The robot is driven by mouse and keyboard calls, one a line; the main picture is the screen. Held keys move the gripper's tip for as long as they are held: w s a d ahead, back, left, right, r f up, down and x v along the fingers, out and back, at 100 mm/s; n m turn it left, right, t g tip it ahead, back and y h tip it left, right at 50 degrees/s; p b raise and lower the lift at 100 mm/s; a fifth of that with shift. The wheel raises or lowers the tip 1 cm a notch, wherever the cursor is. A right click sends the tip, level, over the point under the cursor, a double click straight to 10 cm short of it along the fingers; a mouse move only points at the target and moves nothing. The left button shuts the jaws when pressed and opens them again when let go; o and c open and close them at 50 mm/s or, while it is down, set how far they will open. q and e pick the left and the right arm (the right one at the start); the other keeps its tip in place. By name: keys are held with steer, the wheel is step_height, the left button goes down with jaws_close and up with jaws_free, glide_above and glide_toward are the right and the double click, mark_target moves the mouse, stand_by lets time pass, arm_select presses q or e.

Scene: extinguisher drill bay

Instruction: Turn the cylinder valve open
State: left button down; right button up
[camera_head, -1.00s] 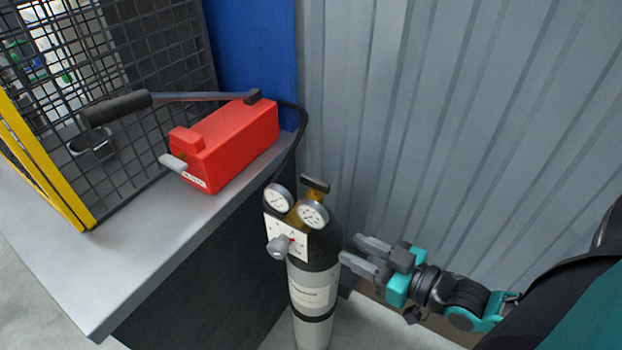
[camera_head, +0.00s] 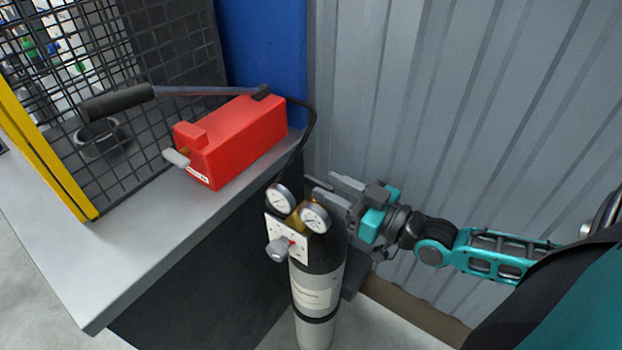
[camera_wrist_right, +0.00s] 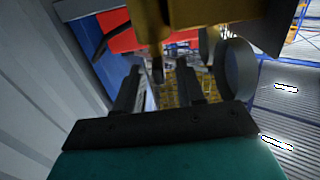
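The gas cylinder (camera_head: 318,290), pale with a black shoulder, stands upright beside the bench. Its brass valve (camera_head: 315,204) sits on top behind two round gauges (camera_head: 313,218), with a white panel and grey knob (camera_head: 278,249) in front. The dark valve handle (camera_head: 319,183) is largely covered by my right fingers. My right gripper (camera_head: 328,185) reaches in from the right at the handle's height. In the right wrist view, its fingers (camera_wrist_right: 158,78) are apart, with brass close above them. Contact with the handle cannot be told. My left gripper is out of view.
A red pump box (camera_head: 232,140) with a long lever (camera_head: 125,100) sits on the grey bench (camera_head: 130,250), its black hose running behind the gauges. A wire mesh cage (camera_head: 170,50) stands at the left. Corrugated wall (camera_head: 440,110) lies close behind my right arm.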

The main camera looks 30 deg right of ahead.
mark_target(305, 176)
steer(key=shift+x, duration=2.55)
steer(key=shift+c, duration=0.2)
jaws_close()
